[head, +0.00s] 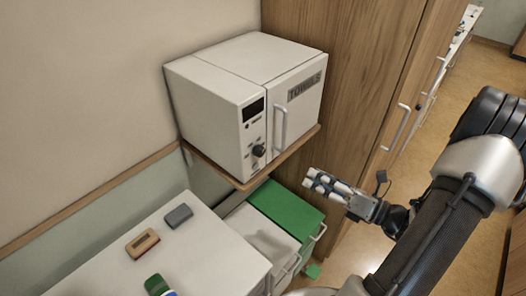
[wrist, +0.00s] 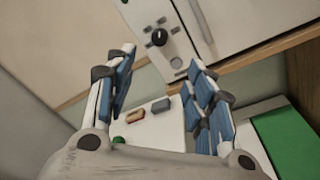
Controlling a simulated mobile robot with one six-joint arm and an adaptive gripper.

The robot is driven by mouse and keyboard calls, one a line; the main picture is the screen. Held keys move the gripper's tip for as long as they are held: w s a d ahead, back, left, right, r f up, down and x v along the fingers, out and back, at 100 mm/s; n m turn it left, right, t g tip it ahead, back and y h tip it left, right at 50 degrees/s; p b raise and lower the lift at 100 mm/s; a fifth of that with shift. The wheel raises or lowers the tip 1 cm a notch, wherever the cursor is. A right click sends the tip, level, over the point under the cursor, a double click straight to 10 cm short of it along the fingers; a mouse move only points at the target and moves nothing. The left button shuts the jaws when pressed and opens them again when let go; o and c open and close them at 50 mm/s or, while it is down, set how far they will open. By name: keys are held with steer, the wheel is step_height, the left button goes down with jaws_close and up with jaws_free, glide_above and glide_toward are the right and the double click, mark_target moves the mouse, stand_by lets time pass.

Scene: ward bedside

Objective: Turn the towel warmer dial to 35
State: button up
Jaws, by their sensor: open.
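The towel warmer (head: 215,105) is a white box labelled TOWELS on a wooden wall shelf. Its dial (head: 258,151) is a black knob low on the front panel, under a dark display (head: 253,109). The dial also shows at the top middle of the wrist view (wrist: 159,37). The scale marks around it are too small to read. My gripper (head: 309,179) is in front of the warmer, to the right of and lower than the dial in the head view. In the wrist view its blue-padded fingers (wrist: 160,85) are spread apart with nothing between them, and they are apart from the dial.
The warmer's door handle (head: 281,128) stands out just right of the dial. The wooden shelf (head: 290,150) edge runs beneath the warmer. A white cabinet top (head: 195,250) holds several small items. A green-topped drawer unit (head: 290,212) is below; a wooden wardrobe (head: 345,70) stands right.

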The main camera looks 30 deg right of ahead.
mark_target(263, 152)
steer(key=x, duration=1.7)
steer(key=shift+w+a, duration=0.1)
steer(key=c, duration=1.1)
steer(key=shift+o, duration=0.2)
